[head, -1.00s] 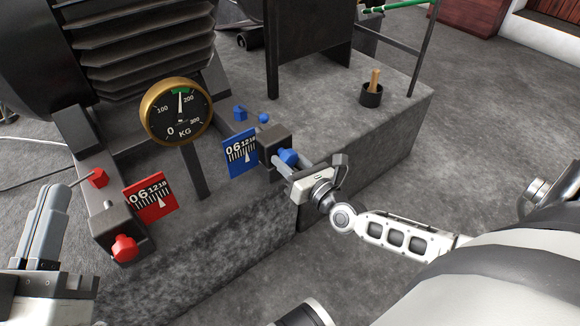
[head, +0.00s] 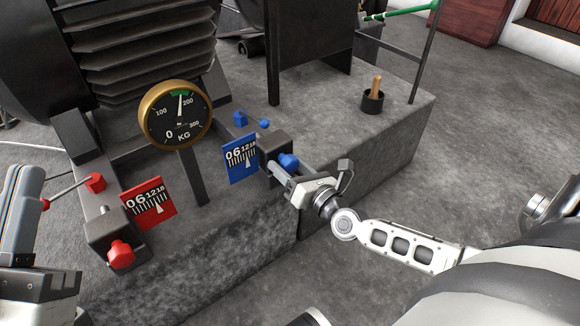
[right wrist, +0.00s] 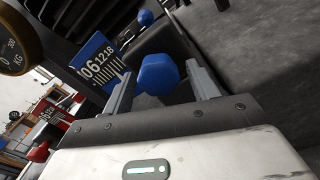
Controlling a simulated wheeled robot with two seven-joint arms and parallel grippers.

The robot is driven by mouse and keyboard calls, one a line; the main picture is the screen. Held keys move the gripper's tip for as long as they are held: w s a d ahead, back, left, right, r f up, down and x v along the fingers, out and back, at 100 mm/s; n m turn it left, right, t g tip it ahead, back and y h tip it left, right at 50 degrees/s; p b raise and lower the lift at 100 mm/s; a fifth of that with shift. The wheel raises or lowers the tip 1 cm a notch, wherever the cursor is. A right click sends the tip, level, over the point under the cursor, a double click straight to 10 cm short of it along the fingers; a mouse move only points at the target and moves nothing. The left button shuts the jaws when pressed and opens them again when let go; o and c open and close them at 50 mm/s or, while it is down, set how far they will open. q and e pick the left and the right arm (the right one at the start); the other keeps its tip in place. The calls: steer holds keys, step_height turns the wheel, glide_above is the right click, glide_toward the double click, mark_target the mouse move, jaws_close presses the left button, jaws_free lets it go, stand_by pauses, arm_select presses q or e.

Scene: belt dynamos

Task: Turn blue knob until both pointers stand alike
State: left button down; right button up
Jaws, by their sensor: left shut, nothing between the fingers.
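The blue knob (head: 288,161) sits on a dark block beside the blue scale plate (head: 241,158). My right gripper (head: 278,176) is at the knob; in the right wrist view its open fingers (right wrist: 160,92) stand on either side of the knob (right wrist: 158,75), with a gap visible at the right finger. The blue plate's white pointer (head: 248,160) is right of the middle. The red scale plate (head: 149,203) has its white pointer (head: 158,208) also right of the middle; the exact readings are too small to compare. My left gripper (head: 30,172) is shut and empty at the left edge.
A red knob (head: 121,254) and a red-ended rod (head: 95,182) are near the red plate. A brass-rimmed KG gauge (head: 175,114) stands behind, its needle near 200. A black cup with a wooden handle (head: 374,98) stands on the right of the concrete plinth (head: 400,125).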

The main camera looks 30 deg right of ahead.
steer(key=shift+s, duration=0.5)
arm_select(q)
step_height(320, 180, down, 5)
steer(key=n+g+y+p, duration=0.2)
steer(key=n+y+p, duration=0.1)
steer(key=n, duration=0.2)
steer(key=shift+d+f, duration=0.1)
arm_select(e)
steer(key=s+d, duration=0.1)
steer(key=s, duration=1.4)
steer(key=shift+d, duration=0.1)
